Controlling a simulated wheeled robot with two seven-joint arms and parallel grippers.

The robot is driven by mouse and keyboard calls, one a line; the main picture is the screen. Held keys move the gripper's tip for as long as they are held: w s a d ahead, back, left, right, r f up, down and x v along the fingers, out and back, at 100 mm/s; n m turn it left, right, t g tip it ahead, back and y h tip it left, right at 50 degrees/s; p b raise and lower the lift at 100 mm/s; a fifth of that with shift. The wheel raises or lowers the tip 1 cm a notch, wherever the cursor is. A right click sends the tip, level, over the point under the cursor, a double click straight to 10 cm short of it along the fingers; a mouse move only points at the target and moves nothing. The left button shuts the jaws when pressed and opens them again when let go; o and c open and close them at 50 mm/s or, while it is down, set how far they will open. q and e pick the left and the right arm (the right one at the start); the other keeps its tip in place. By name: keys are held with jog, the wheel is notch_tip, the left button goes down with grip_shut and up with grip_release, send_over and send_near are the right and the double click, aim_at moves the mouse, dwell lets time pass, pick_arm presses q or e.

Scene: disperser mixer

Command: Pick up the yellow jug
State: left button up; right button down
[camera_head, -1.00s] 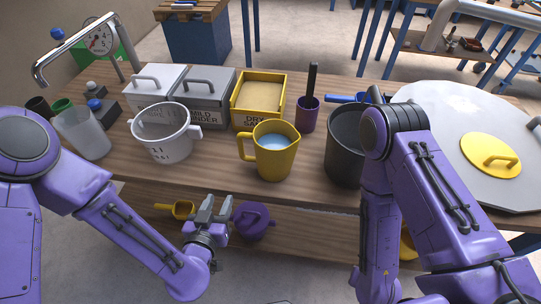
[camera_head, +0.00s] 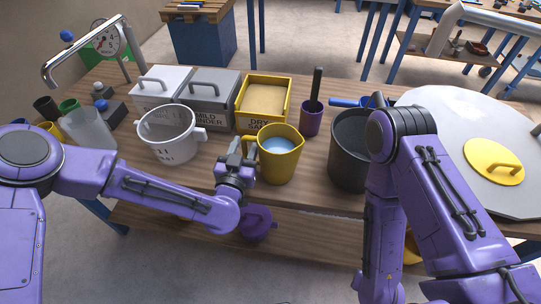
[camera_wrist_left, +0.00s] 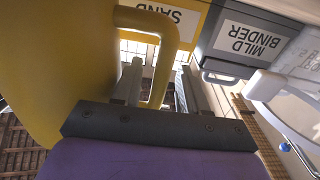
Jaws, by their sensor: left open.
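The yellow jug (camera_head: 281,160) stands upright on the wooden table and holds a pale bluish liquid. Its handle is on its left side. My left gripper (camera_head: 240,150) is at the handle, with the jug body to its right. In the left wrist view the yellow handle (camera_wrist_left: 163,70) reaches in between the two open fingers of the left gripper (camera_wrist_left: 158,85), and the jug body (camera_wrist_left: 50,70) fills the left side. The gripper is open; I cannot tell whether a finger touches the handle. My right gripper is not seen; only its arm shows at the right.
A white pot (camera_head: 168,135) stands left of the jug. Behind are a grey mild binder box (camera_head: 212,118), a yellow sand box (camera_head: 263,122) and a purple cup (camera_head: 311,120). A dark grey bucket (camera_head: 347,160) stands to the right. The table's front edge is close to the jug.

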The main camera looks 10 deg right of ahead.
pick_arm(q)
grip_shut()
dwell(1.4)
